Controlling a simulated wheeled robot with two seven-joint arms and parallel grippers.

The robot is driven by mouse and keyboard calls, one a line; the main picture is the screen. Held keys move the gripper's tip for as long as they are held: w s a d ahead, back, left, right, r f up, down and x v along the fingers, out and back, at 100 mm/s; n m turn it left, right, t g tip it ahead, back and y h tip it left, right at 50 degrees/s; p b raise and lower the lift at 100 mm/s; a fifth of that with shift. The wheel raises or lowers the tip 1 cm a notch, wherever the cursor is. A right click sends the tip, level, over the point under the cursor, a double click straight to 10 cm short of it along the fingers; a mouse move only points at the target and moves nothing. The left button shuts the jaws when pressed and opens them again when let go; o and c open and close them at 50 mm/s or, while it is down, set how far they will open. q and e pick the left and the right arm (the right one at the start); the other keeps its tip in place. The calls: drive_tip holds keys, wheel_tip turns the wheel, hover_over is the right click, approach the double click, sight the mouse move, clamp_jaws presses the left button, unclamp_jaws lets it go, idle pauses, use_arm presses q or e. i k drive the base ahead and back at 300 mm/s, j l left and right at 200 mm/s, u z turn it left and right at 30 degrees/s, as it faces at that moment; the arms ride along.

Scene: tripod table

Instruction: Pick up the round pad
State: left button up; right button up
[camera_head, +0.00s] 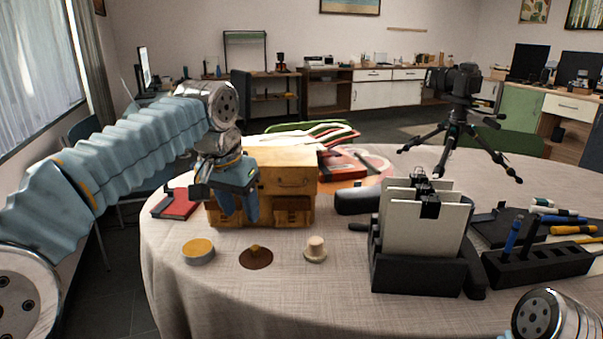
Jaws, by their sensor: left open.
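Three small round things stand in a row on the near left of the table (345,310). They are a grey disc with a yellow-orange top (198,251), a flat brown disc with a raised middle (256,258) and a beige knob-like piece (315,250). The yellow-topped disc looks most like a round pad, but I cannot tell for sure. My left gripper (238,212) is open and points down, with nothing seen between its fingers. It is above and behind the yellow-topped and brown discs, in front of the wooden box. My right gripper is out of view.
A wooden drawer box (290,180) stands behind my left gripper, with a red item (175,204) at its left. A black holder with pale panels (418,275) stands right of centre. A tool rack (535,265) and camera tripod (455,130) are further right. The near table front is clear.

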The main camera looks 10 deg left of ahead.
sight(315, 253)
drive_tip(key=k, duration=1)
